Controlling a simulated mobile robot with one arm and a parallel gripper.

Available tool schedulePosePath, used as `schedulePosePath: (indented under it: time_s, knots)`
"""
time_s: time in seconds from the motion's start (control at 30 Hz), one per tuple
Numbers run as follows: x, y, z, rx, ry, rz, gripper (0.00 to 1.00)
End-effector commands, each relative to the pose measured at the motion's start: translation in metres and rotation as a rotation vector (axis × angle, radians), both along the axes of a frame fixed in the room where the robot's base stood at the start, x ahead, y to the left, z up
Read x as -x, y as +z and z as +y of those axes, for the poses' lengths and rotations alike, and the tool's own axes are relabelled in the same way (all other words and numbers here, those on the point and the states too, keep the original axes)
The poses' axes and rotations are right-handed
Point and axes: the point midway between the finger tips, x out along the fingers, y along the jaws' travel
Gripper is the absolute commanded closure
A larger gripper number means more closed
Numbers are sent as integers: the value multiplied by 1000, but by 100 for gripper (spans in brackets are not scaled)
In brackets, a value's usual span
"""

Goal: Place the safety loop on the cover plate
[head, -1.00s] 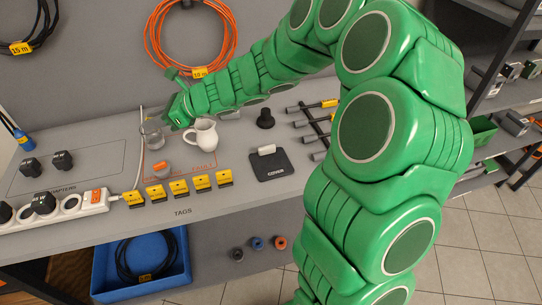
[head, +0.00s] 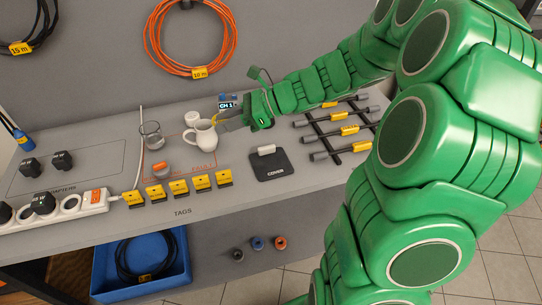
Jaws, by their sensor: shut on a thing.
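The cover plate (head: 270,174) is a flat black square marked COVER, with a white grip on top. It lies on the grey worktop to the right of the tags. My gripper (head: 226,121) is behind and left of it, just right of the white jug, above the worktop. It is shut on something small. A thin yellow piece (head: 216,118) shows at its tip and is probably the safety loop. Its full shape is hidden by the gripper and jug. Nothing but the white grip shows on the cover plate.
The white jug (head: 203,137) stands close to my gripper, with a white container (head: 191,118) behind it. A glass (head: 151,136) stands left. A blue CH 1 label (head: 227,103) shows behind my gripper. A dark rack with grey rods (head: 335,131) lies right of the cover plate.

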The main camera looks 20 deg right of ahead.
Motion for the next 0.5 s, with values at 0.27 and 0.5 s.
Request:
schedulePosePath:
  time_s: [0.27,0.5]
  knots:
    - [38,-9,-43,-2,21,2,100]
    - [74,-16,-76,0,35,1,100]
